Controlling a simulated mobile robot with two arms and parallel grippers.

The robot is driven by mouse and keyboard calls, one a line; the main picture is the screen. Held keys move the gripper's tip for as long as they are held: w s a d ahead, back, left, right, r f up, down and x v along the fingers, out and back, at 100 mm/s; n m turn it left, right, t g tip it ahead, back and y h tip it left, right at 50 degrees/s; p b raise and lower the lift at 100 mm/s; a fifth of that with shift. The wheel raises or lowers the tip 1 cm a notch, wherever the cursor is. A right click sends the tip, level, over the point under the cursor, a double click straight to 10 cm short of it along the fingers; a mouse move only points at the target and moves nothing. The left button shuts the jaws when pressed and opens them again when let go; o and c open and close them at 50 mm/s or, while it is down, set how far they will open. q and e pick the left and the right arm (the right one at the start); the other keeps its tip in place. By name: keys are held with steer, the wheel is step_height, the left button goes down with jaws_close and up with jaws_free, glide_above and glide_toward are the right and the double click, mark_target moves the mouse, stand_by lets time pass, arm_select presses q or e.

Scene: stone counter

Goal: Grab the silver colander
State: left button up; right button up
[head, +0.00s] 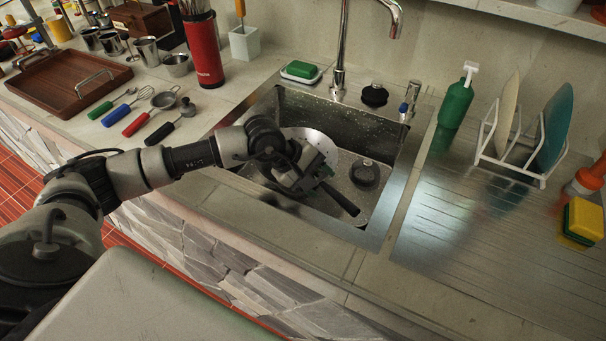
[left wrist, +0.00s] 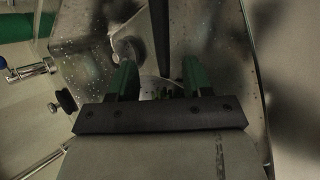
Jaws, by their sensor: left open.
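The silver colander (head: 318,140) sits in the sink, largely hidden behind my left gripper. Its black handle (head: 340,200) points toward the sink's front right corner. My left gripper (head: 322,172) is open and reaches down into the sink over the colander. In the left wrist view the two green-padded fingers (left wrist: 157,72) stand apart. The black handle (left wrist: 161,35) shows beyond and between them, and a bit of silver colander (left wrist: 157,88) shows between the fingers. I cannot tell whether the fingers touch it. My right gripper is not in view.
The metal sink (head: 395,205) walls surround the gripper, with a faucet (head: 341,60) behind. A dark round drain piece (head: 365,173) lies right of the colander. A dish rack (head: 520,165) and green bottle (head: 455,103) stand right. Utensils and a wooden tray (head: 60,85) lie left.

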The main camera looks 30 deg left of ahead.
mark_target(333, 192)
arm_select(q)
steer(key=shift+p+x, duration=0.55)
steer(key=shift+x, duration=3.05)
steer(key=shift+s+a, duration=0.1)
steer(key=shift+s, duration=0.05)
jaws_close()
